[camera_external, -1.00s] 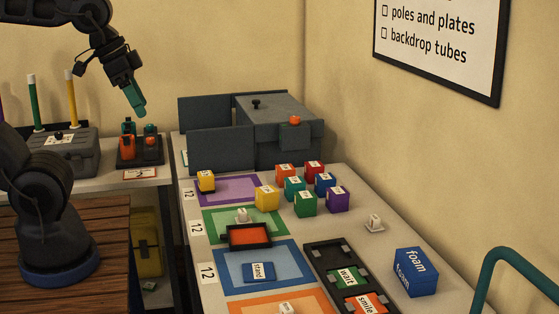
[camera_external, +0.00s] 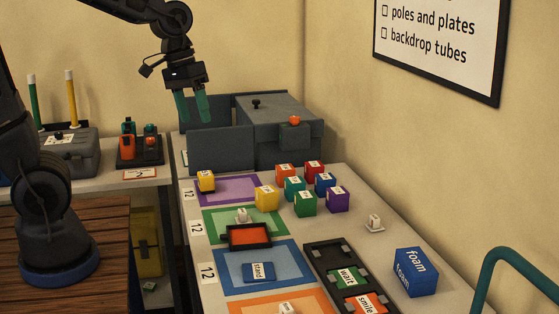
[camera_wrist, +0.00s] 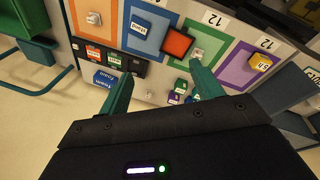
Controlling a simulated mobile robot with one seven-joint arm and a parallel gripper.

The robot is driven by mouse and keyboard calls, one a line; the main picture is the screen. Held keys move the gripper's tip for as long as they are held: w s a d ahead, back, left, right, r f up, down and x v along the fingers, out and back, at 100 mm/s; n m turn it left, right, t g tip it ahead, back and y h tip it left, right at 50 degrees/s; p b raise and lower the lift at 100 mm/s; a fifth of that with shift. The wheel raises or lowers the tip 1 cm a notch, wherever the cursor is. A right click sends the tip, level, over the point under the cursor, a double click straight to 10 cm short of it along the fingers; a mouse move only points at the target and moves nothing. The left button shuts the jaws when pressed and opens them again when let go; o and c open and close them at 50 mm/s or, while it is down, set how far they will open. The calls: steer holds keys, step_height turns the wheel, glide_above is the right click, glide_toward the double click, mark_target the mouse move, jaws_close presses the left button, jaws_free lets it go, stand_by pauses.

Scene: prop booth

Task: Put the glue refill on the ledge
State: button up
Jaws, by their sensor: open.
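I cannot pick out the glue refill for certain in either view. No surface is clearly marked as the ledge. My gripper (camera_external: 193,113) is open and empty, with its two teal fingers pointing down in front of the grey cabinet's (camera_external: 275,117) left, open-topped part. In the wrist view the spread fingers (camera_wrist: 158,78) have nothing between them at close range; the table with its coloured mats lies well beyond. The inside of the cabinet's left part is mostly hidden by its front panel (camera_external: 222,151).
An orange-red round object (camera_external: 295,119) sits at the cabinet's front. Several coloured cubes (camera_external: 305,203), a red tray (camera_external: 249,236), a black tray (camera_external: 322,257) and a foam block (camera_external: 415,272) crowd the table. A grey case (camera_external: 70,150) stands on the left bench.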

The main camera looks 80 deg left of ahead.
steer(key=w+a+f+n+g+h, duration=0.2)
steer(key=w+a+f+n, duration=0.4)
steer(key=w+a+f, duration=0.3)
steer(key=n+h, duration=0.1)
steer(key=n, duration=0.5)
glide_toward(243, 211)
steer(key=shift+x, duration=5)
steer(key=shift+a, duration=0.1)
steer(key=c, duration=1.2)
steer(key=shift+o, duration=0.2)
steer(key=shift+w, duration=0.1)
step_height(243, 211, up, 20)
steer(key=w+d+f+m+g+y, duration=0.2)
steer(key=w+d+f+m, duration=0.4)
steer(key=w+d+m, duration=0.2)
steer(key=w+d+f+m+g+y, duration=0.2)
steer(key=w+d+f+m, duration=0.3)
steer(key=d+m, duration=0.5)
steer(key=w, duration=0.2)
steer(key=shift+w+f+g, duration=0.3)
steer(key=shift+w+f, duration=0.05)
steer(key=shift+w, duration=0.05)
